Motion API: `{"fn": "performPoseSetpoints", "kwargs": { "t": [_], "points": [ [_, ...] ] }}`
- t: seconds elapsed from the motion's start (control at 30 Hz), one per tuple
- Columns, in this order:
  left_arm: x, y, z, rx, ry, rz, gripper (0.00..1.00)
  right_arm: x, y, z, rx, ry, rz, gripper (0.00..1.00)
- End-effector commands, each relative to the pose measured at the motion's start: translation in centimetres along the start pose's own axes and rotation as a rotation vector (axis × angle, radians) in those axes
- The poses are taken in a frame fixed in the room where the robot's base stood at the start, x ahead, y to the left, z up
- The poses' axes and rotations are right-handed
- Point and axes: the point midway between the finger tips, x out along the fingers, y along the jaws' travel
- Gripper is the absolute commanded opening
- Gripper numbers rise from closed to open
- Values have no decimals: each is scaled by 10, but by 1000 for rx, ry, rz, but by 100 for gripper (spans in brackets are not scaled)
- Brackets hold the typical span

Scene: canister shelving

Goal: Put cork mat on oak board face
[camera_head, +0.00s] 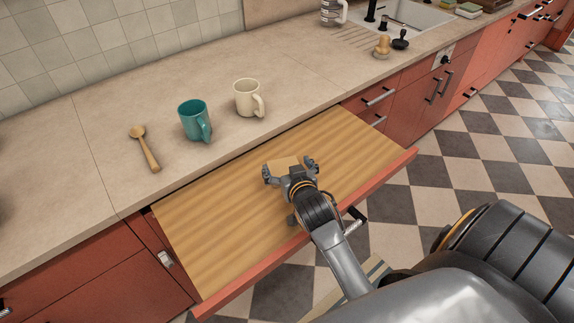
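The oak board face (220,225) is a wide, striped wooden surface pulled out below the counter, with a red front edge. A small tan patch (286,161), which looks like the cork mat, shows at the fingers of my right gripper (289,167). It is close in colour to the board, and the gripper partly hides it. My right gripper is over the middle of the board with its fingers spread apart, one on each side of the patch. I cannot tell whether they touch it. My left gripper is out of view.
A teal mug (194,121), a cream mug (247,98) and a wooden spoon (146,149) are on the counter (60,190) behind the board. A sink (408,17) is at the back right. The board is otherwise clear.

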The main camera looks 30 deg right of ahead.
Motion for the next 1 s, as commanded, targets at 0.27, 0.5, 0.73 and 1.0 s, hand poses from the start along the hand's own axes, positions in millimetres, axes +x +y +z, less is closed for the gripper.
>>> {"fn": "performPoseSetpoints", "kwargs": {
  "t": [0.27,0.5,0.73,1.0],
  "points": [
    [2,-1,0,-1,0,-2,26,1,0,16,-6,-31,1,100],
    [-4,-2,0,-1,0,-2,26,-6,-1,2,-5,-30,-1,100],
    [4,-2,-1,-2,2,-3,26,-55,0,1,-2,-23,0,100],
    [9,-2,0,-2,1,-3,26,-107,0,-2,-1,-19,0,100]
  ]
}}
